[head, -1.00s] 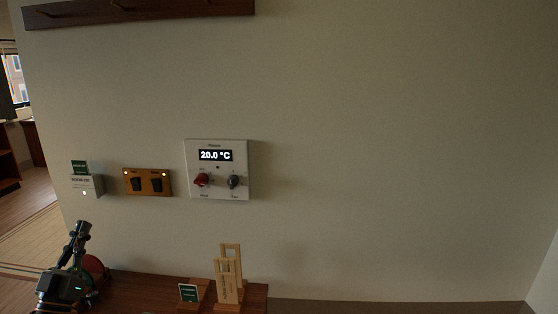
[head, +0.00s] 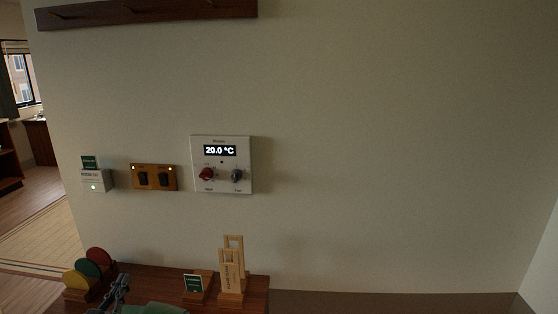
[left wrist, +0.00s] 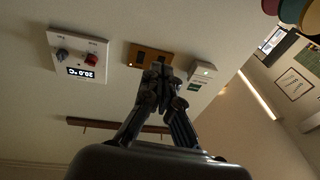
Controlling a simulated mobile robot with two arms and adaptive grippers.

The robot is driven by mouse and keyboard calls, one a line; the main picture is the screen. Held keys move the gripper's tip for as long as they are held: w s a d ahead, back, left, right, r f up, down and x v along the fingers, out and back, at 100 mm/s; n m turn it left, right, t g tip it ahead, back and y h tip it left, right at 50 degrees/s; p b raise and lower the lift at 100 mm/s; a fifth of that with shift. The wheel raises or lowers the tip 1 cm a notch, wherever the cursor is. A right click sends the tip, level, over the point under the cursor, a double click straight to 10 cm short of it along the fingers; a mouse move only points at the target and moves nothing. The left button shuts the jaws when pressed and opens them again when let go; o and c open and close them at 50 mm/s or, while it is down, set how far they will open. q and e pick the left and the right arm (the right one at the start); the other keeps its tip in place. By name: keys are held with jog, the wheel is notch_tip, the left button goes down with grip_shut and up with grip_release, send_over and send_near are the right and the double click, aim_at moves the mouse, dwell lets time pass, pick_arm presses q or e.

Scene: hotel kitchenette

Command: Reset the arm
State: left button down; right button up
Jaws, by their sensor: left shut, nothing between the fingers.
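My left gripper (head: 122,284) is low in the head view, above the wooden shelf, with only its upper part showing at the bottom edge. In the left wrist view its two fingers (left wrist: 160,66) come together at the tips, shut and empty. It is apart from everything on the wall. My right gripper is in neither view.
A thermostat panel (head: 221,165) reading 20.0 °C, a brass switch plate (head: 154,177) and a card holder (head: 95,181) are on the wall. Below, a wooden shelf (head: 258,283) holds coloured discs (head: 87,267), a small green sign (head: 194,284) and a wooden stand (head: 232,268). The right wall is bare.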

pick_arm(q)
jog(key=s+d+f+g, duration=0.8)
jog(key=s+d+f, duration=0.2)
jog(key=s+f, duration=0.35)
jog(key=s+d+f+m+g, duration=0.1)
jog(key=s+d+f+g, duration=0.15)
jog(key=s, duration=0.45)
jog(key=s+d+f+m+g, duration=0.1)
jog(key=s+d+g, duration=0.15)
jog(key=s, duration=0.35)
jog(key=s+d+f+m+g, duration=0.1)
jog(key=s+f+g, duration=0.15)
jog(key=s, duration=0.45)
notch_tip(320, 180, down, 28)
jog(key=s+g+b, duration=0.1)
jog(key=g+b, duration=0.1)
jog(key=b, duration=0.2)
jog(key=s+a+f+b, duration=0.2)
jog(key=s+f+b, duration=0.1)
jog(key=s+f, duration=1.4)
notch_tip(320, 180, down, 3)
jog(key=shift+a+f+g+h, duration=0.1)
jog(key=shift+a+g+h, duration=0.2)
jog(key=shift+a+g, duration=0.15)
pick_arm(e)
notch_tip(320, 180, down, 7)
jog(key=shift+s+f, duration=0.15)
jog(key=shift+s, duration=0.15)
